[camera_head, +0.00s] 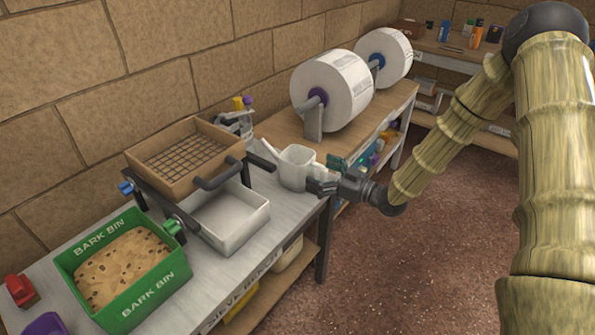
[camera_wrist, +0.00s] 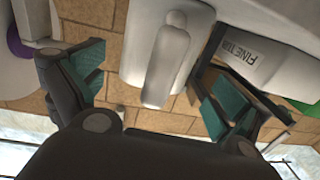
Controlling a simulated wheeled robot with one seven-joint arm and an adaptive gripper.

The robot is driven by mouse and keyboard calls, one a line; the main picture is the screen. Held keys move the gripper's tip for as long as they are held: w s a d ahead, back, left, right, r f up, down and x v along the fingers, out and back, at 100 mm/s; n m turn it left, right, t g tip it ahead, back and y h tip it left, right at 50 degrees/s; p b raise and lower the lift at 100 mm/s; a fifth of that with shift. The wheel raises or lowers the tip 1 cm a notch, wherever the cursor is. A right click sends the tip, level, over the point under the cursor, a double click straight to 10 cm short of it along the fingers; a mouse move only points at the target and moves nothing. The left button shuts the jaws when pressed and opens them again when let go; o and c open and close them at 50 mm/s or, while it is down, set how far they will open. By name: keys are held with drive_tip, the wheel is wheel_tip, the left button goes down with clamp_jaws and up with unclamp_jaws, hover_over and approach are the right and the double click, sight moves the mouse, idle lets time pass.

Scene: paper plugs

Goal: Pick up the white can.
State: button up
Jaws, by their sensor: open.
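The white can (camera_head: 295,168) stands on the grey bench near its right end, with a spout pointing up to the left. My gripper (camera_head: 324,174) is at the can's right side, pointing left toward it. In the wrist view the can's body (camera_wrist: 140,45) and its handle (camera_wrist: 168,65) fill the upper middle. The handle lies between the spread teal-padded fingers of my gripper (camera_wrist: 153,85), with gaps on both sides. My gripper is open and holds nothing. The can's lower side is partly hidden by one finger in the head view.
A wooden sieve (camera_head: 185,155) over a white tray (camera_head: 232,220) stands left of the can. A green bark bin (camera_head: 145,290) is at the front left. Large white paper rolls (camera_head: 345,90) stand on a wooden bench behind. The floor (camera_head: 430,240) at right is clear.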

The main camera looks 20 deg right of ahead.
sight(311, 167)
drive_tip(key=x, duration=0.4)
drive_tip(key=shift+w+a, duration=0.15)
drive_tip(key=shift+w, duration=0.3)
drive_tip(key=c, duration=1)
